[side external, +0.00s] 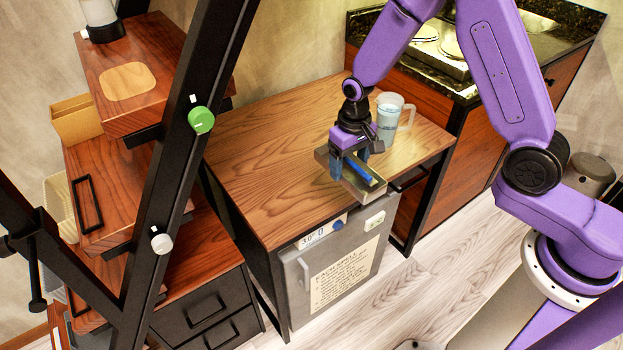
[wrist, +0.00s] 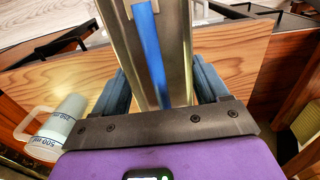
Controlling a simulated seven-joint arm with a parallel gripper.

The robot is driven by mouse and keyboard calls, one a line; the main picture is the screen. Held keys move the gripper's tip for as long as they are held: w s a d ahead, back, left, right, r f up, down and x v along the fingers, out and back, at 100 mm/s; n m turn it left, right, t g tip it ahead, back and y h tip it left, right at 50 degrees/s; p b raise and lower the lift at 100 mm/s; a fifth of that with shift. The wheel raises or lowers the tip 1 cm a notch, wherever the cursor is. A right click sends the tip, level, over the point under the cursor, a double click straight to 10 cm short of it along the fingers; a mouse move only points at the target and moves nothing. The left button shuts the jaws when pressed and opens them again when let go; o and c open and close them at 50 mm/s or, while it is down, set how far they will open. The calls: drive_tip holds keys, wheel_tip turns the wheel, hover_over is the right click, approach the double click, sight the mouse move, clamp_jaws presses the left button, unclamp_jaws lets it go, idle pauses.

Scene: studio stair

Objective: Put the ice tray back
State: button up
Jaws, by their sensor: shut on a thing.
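A narrow grey metal tray (side external: 364,190) with a blue bar (side external: 360,172) lying along its inside looks like the ice tray. My gripper (side external: 355,163) is shut on it from above, near the table's front right edge. In the wrist view, the tray (wrist: 179,45) runs away from me between the two blue fingers, and the blue bar (wrist: 151,50) lies lengthwise in it. In the side view, the tray's front end reaches past the table edge, above the small grey fridge (side external: 355,262). The fridge door appears closed. I cannot tell whether the tray touches the tabletop.
A measuring jug (side external: 390,118) stands on the wooden table (side external: 265,155) just behind my gripper. The table's left part is clear. A black frame post (side external: 180,140) and wooden stair drawers (side external: 120,190) stand at the left.

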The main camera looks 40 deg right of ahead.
sight(325, 152)
drive_tip(key=w+f, duration=0.1)
drive_tip(key=w, duration=0.1)
drive_tip(key=w+a+f, duration=0.1)
drive_tip(key=w, duration=0.1)
drive_tip(key=w+f, duration=0.1)
drive_tip(key=w, duration=0.2)
drive_tip(key=shift+a+f, duration=0.15)
drive_tip(key=shift+a, duration=0.15)
drive_tip(key=w+f, duration=0.3)
drive_tip(key=w+a+f, duration=0.1)
drive_tip(key=f, duration=0.1)
drive_tip(key=shift+w+f, duration=0.3)
drive_tip(key=shift+f, duration=1.5)
drive_tip(key=shift+f, duration=0.15)
drive_tip(key=o, duration=1.3)
